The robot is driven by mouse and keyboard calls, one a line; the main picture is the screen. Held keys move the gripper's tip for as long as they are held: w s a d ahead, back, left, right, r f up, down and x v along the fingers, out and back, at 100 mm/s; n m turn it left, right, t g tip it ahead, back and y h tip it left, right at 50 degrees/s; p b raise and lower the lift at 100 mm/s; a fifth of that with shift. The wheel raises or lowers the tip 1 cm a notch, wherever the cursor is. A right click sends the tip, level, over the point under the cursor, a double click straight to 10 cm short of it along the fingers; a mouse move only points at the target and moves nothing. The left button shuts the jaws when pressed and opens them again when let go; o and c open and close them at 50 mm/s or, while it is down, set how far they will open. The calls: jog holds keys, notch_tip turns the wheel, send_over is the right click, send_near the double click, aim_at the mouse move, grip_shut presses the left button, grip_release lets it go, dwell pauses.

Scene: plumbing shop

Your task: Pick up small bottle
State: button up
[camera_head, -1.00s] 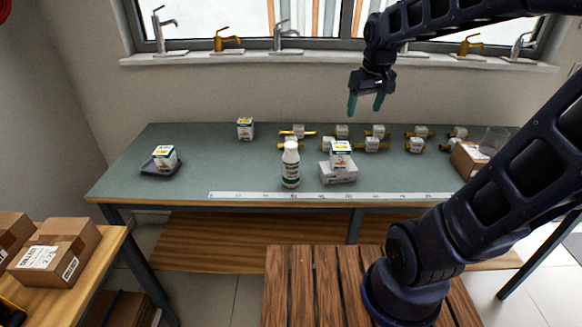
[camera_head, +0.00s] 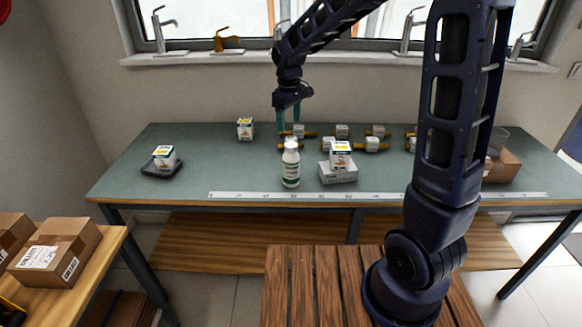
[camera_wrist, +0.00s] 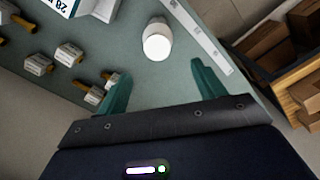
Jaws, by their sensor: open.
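The small bottle (camera_head: 291,166) is white with a green and white label and a white cap. It stands upright on the green-topped table (camera_head: 225,170), near its front edge. My gripper (camera_head: 288,122) is above the table, behind and higher than the bottle, pointing down with its green fingers apart and empty. In the wrist view the bottle (camera_wrist: 157,40) is seen from above, cap toward the camera, beyond and between the open fingertips (camera_wrist: 160,78), not touching them.
A small box (camera_head: 340,154) sits on a flat white box (camera_head: 338,174) just right of the bottle. Several brass valves with tags (camera_head: 341,132) lie behind. A white ruler strip (camera_head: 240,195) runs along the front edge. Another box stands on a dark tray (camera_head: 160,170) at left.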

aim_at(291, 144)
notch_tip(291, 144, down, 6)
jog(key=shift+r, duration=0.25)
jog(key=shift+d+f, duration=0.2)
jog(key=shift+f, duration=1.1)
jog(key=shift+d+f, duration=0.15)
jog(key=shift+f, duration=1.1)
jog(key=shift+c, duration=0.4)
grip_shut()
